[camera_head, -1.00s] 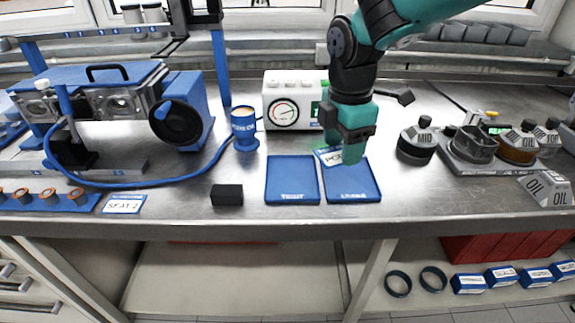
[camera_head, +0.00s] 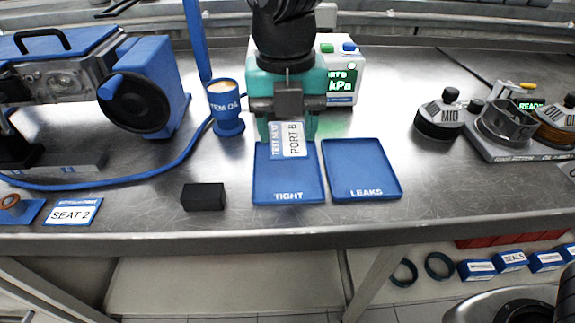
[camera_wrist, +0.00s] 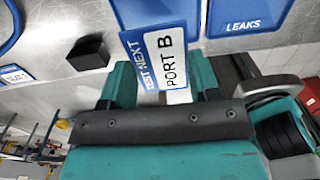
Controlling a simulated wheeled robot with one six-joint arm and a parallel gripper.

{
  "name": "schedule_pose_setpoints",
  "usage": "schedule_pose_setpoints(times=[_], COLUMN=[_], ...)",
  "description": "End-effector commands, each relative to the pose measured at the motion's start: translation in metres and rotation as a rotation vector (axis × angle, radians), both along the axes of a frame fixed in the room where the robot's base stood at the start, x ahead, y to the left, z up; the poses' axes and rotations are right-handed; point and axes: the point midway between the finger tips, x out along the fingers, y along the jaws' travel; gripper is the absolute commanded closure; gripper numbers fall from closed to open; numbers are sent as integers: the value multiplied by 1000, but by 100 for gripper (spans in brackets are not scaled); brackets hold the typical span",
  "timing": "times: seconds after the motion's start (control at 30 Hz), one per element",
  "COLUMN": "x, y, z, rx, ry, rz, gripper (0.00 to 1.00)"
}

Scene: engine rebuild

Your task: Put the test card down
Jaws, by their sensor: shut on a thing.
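My gripper (camera_head: 288,125) is shut on the test card (camera_head: 292,140), a white and blue card reading "TEST NEXT" and "PORT B". The card hangs over the back part of the blue TIGHT tray (camera_head: 288,187); I cannot tell whether it touches the tray. In the wrist view the card (camera_wrist: 168,48) sticks out from between the teal fingers and covers part of the tray behind it. The blue LEAKS tray (camera_head: 361,168) lies just to the right and looks empty; it also shows in the wrist view (camera_wrist: 245,12).
A black block (camera_head: 204,197) lies left of the TIGHT tray, with the SEAT 2 card (camera_head: 73,211) further left. A blue oil cup (camera_head: 227,105) stands behind, left of my gripper. A tester box with a green kPa display (camera_head: 342,85) stands behind my gripper, partly hidden.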

Motion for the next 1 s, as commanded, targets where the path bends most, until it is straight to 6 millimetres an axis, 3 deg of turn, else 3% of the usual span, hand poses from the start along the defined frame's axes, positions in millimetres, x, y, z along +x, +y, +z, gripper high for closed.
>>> schedule_pose_setpoints(times=[0.1,0.53,1.0], x=[0,1,1], y=[-1,-2,-2], z=[-26,-78,-86], rx=[-2,-1,1], ry=[2,2,-1], rz=[-2,-5,-5], gripper=[65,65,65])
